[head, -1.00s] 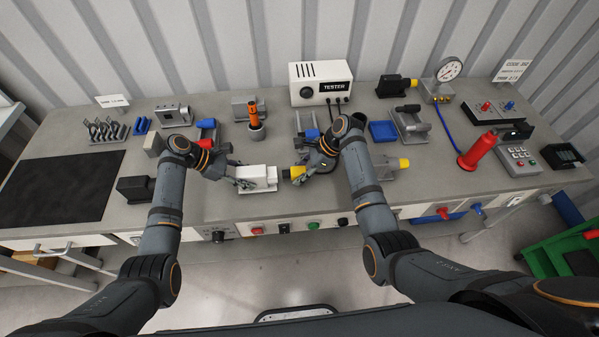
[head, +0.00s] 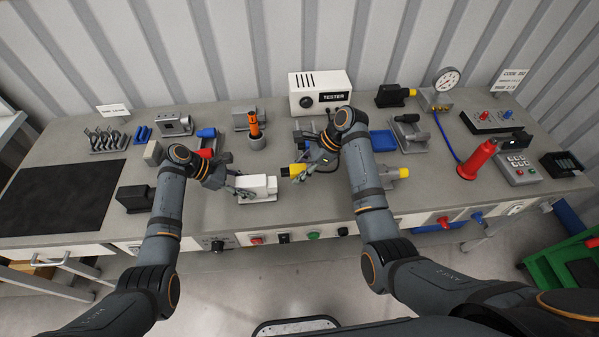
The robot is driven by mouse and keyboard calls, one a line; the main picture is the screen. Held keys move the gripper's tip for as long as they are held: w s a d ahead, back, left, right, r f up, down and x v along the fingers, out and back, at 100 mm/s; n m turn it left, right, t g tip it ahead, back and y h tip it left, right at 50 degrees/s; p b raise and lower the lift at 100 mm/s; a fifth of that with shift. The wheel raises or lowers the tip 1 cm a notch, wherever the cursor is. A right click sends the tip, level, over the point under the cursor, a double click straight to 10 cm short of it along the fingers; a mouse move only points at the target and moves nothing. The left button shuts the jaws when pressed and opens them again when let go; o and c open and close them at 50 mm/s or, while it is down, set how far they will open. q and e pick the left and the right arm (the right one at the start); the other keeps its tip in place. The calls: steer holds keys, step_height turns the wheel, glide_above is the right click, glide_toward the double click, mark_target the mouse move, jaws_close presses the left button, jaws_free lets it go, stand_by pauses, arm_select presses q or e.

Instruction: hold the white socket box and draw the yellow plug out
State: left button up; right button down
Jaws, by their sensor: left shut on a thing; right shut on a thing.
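The white socket box (head: 262,190) lies near the front edge of the bench, left of centre. My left gripper (head: 236,190) is shut on its left end. The yellow plug (head: 294,171) is to the right of the box, with a visible gap between them. My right gripper (head: 302,172) is shut on the plug and holds it a little higher in the picture than the box. The gripper fingers hide part of the plug.
The bench top (head: 215,215) is clear just in front of the box. A white tester (head: 320,90) stands behind, and an orange-handled tool (head: 254,128) stands upright behind the box. A grey fixture with a yellow end (head: 401,172) sits right of my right arm.

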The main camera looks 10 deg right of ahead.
arm_select(q)
steer(key=o, duration=1.3)
steer(key=v, duration=2.4)
